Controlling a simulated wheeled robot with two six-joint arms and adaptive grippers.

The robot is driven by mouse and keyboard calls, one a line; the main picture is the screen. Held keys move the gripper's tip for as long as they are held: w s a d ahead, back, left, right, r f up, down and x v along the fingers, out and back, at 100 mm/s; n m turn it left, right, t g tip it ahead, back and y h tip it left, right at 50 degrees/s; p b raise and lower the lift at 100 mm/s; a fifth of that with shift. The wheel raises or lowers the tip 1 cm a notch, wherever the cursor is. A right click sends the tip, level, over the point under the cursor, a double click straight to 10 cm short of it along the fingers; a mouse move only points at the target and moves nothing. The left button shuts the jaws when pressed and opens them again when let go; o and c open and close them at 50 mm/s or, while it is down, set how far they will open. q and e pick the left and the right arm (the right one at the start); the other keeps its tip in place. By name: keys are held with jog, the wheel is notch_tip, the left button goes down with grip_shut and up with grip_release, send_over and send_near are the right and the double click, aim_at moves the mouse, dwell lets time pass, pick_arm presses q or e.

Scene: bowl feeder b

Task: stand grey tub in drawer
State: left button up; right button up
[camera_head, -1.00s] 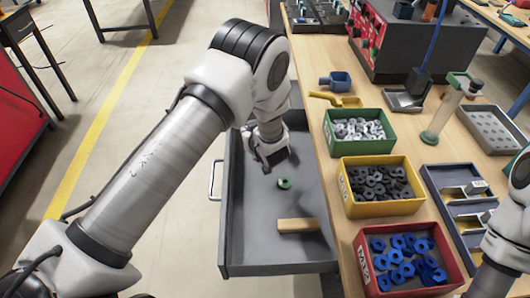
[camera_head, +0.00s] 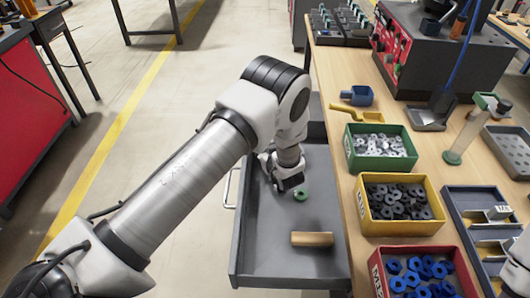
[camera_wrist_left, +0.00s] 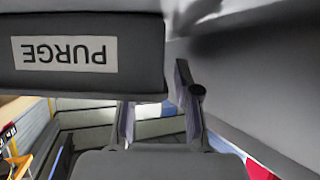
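A dark grey tub (camera_wrist_left: 90,85) fills the upper left of the left wrist view. Its white PURGE label (camera_wrist_left: 64,53) appears upside down there. My left gripper (camera_head: 290,185) is low inside the open grey drawer (camera_head: 275,268). In the left wrist view, one finger stands at the tub's right side and the other runs behind its labelled wall, so the gripper appears shut on the tub's side wall. The far fingertip is hidden. In the head view the tub cannot be told apart from the dark gripper. My right gripper is out of view.
On the bench to the right stand a green bin (camera_head: 378,170), a yellow bin (camera_head: 402,229) and a red bin (camera_head: 378,275).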

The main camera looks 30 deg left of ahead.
pick_arm(q)
jog(key=shift+d+r, duration=0.1)
jog(key=shift+r, duration=0.1)
jog(key=v, duration=0.8)
jog(key=shift+w+p, duration=0.1)
jog(key=shift+p, duration=0.3)
jog(key=p+v, duration=0.3)
jog(key=p, duration=0.5)
jog(key=shift+s+d+r+p, duration=0.15)
jog(key=shift+s+d+p, duration=0.05)
jog(key=shift+s+p, duration=0.2)
